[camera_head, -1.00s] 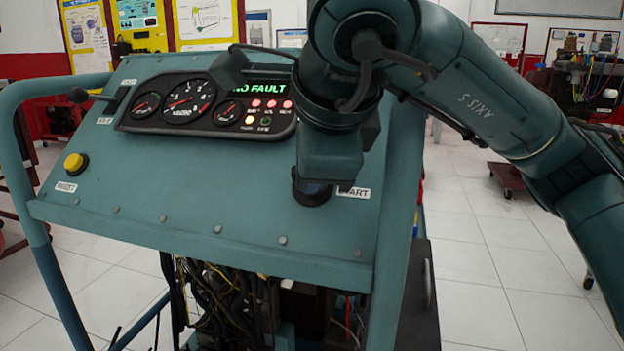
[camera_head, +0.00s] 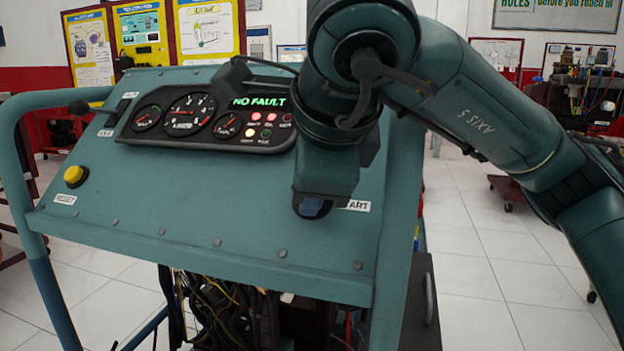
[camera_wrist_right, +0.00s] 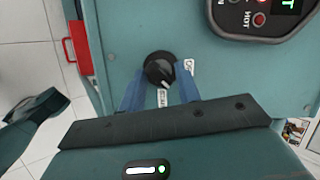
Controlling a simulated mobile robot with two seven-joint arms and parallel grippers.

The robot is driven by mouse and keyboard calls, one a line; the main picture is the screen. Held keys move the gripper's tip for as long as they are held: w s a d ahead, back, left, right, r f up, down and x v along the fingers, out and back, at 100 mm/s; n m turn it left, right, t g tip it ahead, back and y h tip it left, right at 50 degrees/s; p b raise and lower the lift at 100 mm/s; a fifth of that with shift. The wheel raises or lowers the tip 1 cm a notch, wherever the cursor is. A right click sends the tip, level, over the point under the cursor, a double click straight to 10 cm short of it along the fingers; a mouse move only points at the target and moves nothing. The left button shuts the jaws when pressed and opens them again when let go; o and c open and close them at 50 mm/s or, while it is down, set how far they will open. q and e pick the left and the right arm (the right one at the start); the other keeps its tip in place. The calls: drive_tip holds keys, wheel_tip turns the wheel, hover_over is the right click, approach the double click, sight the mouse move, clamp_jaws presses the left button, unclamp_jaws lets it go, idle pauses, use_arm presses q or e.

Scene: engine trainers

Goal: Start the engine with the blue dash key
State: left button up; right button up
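The start switch is a round black knob (camera_wrist_right: 160,69) with a white mark, on the sloping teal dash panel (camera_head: 200,200). In the right wrist view the two blue fingers of my right gripper (camera_wrist_right: 160,84) stand apart on either side of it. I cannot tell whether they touch it. No separate blue key can be made out. In the head view my right gripper (camera_head: 312,207) is low over the panel beside the START label (camera_head: 356,206) and hides the knob. My left gripper is not in view.
The display (camera_head: 259,102) reads NO FAULT above several lamps, some lit. Gauges (camera_head: 186,114) stand to its left. A yellow RESET button (camera_head: 75,175) is on the panel's left side. A tubular frame (camera_head: 22,190) borders the panel. Open floor lies to the right.

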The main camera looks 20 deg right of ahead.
use_arm(q)
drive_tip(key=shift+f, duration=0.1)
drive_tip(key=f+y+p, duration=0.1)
drive_tip(key=p, duration=0.1)
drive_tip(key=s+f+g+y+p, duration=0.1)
drive_tip(key=p, duration=0.2)
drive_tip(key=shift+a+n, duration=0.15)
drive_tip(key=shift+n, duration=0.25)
use_arm(e)
drive_tip(key=v, duration=1.3)
